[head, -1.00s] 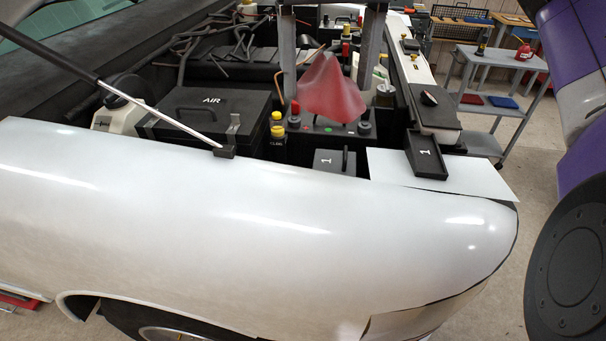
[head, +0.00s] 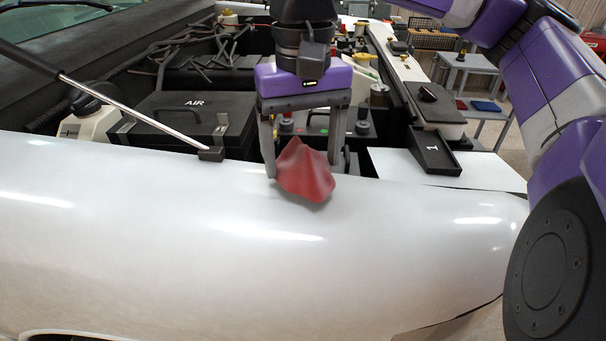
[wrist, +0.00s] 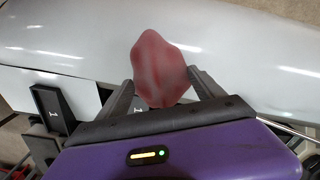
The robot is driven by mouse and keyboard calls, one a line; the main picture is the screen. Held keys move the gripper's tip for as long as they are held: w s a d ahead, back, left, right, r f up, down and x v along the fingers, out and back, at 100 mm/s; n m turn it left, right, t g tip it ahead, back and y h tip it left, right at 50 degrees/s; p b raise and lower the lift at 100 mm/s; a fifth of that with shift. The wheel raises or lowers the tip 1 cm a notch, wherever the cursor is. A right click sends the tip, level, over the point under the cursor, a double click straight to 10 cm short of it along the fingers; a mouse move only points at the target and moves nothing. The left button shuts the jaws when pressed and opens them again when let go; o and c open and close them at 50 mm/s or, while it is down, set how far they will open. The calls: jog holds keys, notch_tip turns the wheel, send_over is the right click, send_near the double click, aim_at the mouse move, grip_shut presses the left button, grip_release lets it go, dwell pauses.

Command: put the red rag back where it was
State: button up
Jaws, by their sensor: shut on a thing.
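The red rag (head: 305,172) hangs between the two fingers of my gripper (head: 302,165), in front of the engine bay. In the head view it shows against the top of the white fender (head: 180,215). In the wrist view the rag (wrist: 162,68) fills the space between the fingertips (wrist: 162,85), with the pale fender (wrist: 60,45) beyond it. My gripper is shut on the rag. Whether the rag's lower edge touches the fender cannot be told. My gripper hides part of the battery area behind it.
A metal prop rod (head: 120,100) slants down to the fender edge at the left, near the black AIR box (head: 190,120). A small black tray marked 1 (head: 430,152) lies on the right corner. A grey cart (head: 470,65) stands behind. The fender top is broad and clear.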

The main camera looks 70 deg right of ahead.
aim_at(303, 170)
jog(key=shift+f+b, duration=0.3)
jog(key=shift+f, duration=1.05)
jog(key=shift+f+b, duration=0.3)
jog(key=shift+b, duration=0.1)
jog(key=o, duration=1.6)
jog(key=shift+r, duration=0.1)
jog(key=shift+r, duration=0.1)
jog(key=shift+r+p, duration=0.25)
jog(key=shift+p, duration=0.35)
notch_tip(303, 170, up, 12)
jog(key=shift+d+f+b, duration=0.1)
jog(key=shift+f+b, duration=0.05)
jog(key=shift+b, duration=0.55)
